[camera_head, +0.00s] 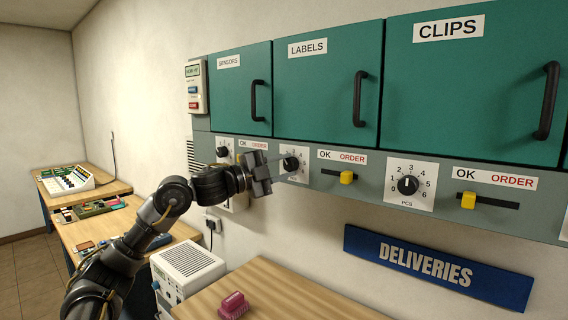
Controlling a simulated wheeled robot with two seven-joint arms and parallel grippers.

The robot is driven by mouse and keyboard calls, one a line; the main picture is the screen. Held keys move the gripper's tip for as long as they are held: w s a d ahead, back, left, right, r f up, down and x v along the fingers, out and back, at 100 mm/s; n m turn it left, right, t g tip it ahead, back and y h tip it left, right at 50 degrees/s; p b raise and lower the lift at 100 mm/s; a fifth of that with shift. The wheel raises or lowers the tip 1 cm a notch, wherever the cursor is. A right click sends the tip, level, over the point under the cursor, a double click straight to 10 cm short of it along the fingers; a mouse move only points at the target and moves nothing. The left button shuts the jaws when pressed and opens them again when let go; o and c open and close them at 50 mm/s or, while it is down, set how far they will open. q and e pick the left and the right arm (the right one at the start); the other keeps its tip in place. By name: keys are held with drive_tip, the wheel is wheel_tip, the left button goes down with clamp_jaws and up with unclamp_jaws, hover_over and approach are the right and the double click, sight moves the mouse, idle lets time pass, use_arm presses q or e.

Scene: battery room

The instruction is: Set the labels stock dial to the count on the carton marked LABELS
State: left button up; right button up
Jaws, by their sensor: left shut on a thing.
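The labels stock dial (291,164) is a black knob on a white numbered plate, on the grey strip below the green LABELS cabinet (318,95). My left gripper (282,163) reaches it from the left and is shut on the knob. The gripper covers part of the plate, and I cannot read the dial's setting. The carton marked LABELS is not in view. My right gripper is not in view.
The clips dial (408,185) and yellow sliders (347,177) sit along the same strip. The SENSORS cabinet (243,92) is left, the CLIPS cabinet (472,85) right. Below are a DELIVERIES sign (436,268), a wooden table (285,293) with a pink object (233,306), and a white unit (187,262).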

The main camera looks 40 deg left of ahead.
use_arm(q)
drive_tip(key=m+p, duration=0.1)
drive_tip(key=m+g+p, duration=0.1)
drive_tip(key=m, duration=0.1)
drive_tip(key=m+g+p, duration=0.1)
drive_tip(key=shift+r+m+p, duration=0.3)
drive_tip(key=shift+m+p, duration=0.05)
drive_tip(key=shift+m, duration=0.05)
drive_tip(key=shift+f+m+g+y+p, duration=0.1)
drive_tip(key=shift+m+g+y+p, duration=0.2)
drive_tip(key=shift+m+p, duration=0.45)
drive_tip(key=o, duration=1)
drive_tip(key=shift+c, duration=0.2)
